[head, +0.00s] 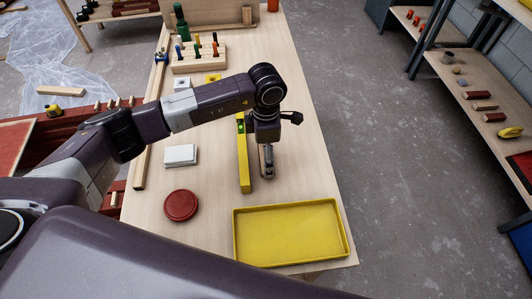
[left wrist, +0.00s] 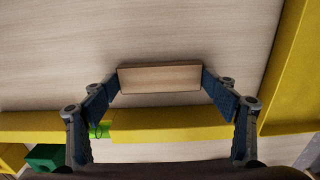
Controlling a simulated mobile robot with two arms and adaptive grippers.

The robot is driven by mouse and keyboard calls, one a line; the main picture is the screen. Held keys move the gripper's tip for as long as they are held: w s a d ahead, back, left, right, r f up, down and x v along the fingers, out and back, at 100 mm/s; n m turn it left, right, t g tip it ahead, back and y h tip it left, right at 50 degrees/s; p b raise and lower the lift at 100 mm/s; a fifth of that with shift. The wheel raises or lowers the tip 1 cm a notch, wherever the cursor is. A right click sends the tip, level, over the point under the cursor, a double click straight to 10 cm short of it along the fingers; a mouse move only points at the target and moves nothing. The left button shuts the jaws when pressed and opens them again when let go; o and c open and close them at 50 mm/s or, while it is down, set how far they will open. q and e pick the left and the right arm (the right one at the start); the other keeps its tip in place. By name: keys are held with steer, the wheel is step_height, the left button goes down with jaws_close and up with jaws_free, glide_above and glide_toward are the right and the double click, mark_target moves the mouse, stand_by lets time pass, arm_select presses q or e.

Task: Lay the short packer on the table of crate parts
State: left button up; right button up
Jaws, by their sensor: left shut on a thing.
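My left gripper (head: 267,172) points down over the right part of the pale wooden table (head: 215,225), just right of a yellow spirit level (head: 243,160). In the left wrist view the left gripper (left wrist: 160,82) is shut on a short, plain wooden block, the short packer (left wrist: 160,78), with a finger pad at each end. The table grain shows around the block; I cannot tell whether it touches the table. The fingers mostly hide the block in the head view. My right gripper is not in view.
A yellow tray (head: 290,233) lies at the near end, with a red round lid (head: 181,205) and a white box (head: 181,155) to its left. A peg rack (head: 199,58) stands farther back. Red parts (head: 75,118) lie left of the table. Shelves (head: 490,100) stand across the floor at right.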

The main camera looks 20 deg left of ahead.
arm_select(q)
steer(key=o, duration=0.9)
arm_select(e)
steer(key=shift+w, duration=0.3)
arm_select(q)
steer(key=shift+r, duration=0.25)
step_height(320, 180, up, 12)
steer(key=b, duration=0.2)
steer(key=shift+f, duration=0.15)
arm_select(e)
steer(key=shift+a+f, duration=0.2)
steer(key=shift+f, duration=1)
